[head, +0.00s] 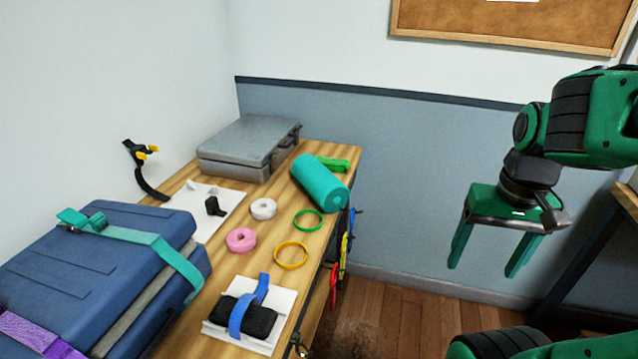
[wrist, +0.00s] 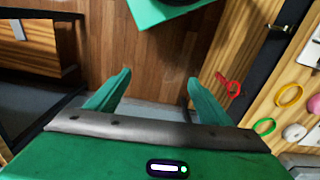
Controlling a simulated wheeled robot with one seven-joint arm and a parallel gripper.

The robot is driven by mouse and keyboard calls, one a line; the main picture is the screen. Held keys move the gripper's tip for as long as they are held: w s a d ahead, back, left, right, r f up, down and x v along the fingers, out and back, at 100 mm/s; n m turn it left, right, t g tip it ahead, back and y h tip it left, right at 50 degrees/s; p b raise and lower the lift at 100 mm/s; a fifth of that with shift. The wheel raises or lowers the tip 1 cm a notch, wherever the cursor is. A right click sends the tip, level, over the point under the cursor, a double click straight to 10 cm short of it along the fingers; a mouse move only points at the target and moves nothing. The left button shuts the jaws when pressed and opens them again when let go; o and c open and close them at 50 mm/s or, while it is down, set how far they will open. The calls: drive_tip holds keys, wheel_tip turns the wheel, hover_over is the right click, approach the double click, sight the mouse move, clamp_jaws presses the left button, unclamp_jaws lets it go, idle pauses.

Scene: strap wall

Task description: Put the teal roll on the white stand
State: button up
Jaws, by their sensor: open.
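The teal roll (head: 319,181) lies on its side near the far right part of the wooden table, against a small green item. Two white pieces could be the white stand, and I cannot tell which. One is a flat white piece (head: 182,203) by the wall with small raised parts and a black clip-like piece on it. The other is a white base (head: 279,301) at the near edge, holding a black block under a blue strap. My gripper (head: 484,268) is open and empty, over the floor well right of the table. Its fingers also show in the wrist view (wrist: 158,74).
A grey case (head: 245,148) stands at the table's far end. Blue cases (head: 85,265) with teal and purple straps fill the left. Pink (head: 241,240), white (head: 263,208), green (head: 308,220) and yellow (head: 291,255) rings lie mid-table. Straps hang off the right edge. Another wooden-topped table stands at far right.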

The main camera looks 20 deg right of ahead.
drive_tip(key=o, duration=0.3)
drive_tip(key=w+n+t, duration=0.1)
drive_tip(key=w, duration=0.7)
drive_tip(key=shift+a+f+n, duration=0.15)
drive_tip(key=shift+f+n, duration=0.15)
drive_tip(key=n+t+y, duration=0.4)
drive_tip(key=n+t, duration=0.1)
drive_tip(key=t, duration=0.2)
approach(328, 174)
drive_tip(key=x, duration=0.4)
drive_tip(key=shift+f, duration=0.1)
drive_tip(key=x, duration=0.4)
drive_tip(key=shift+w+f, duration=0.1)
drive_tip(key=shift+w, duration=0.05)
drive_tip(key=shift+x, duration=3.05)
drive_tip(key=shift+f, duration=0.1)
drive_tip(key=c, duration=1.2)
drive_tip(key=shift+c, duration=0.5)
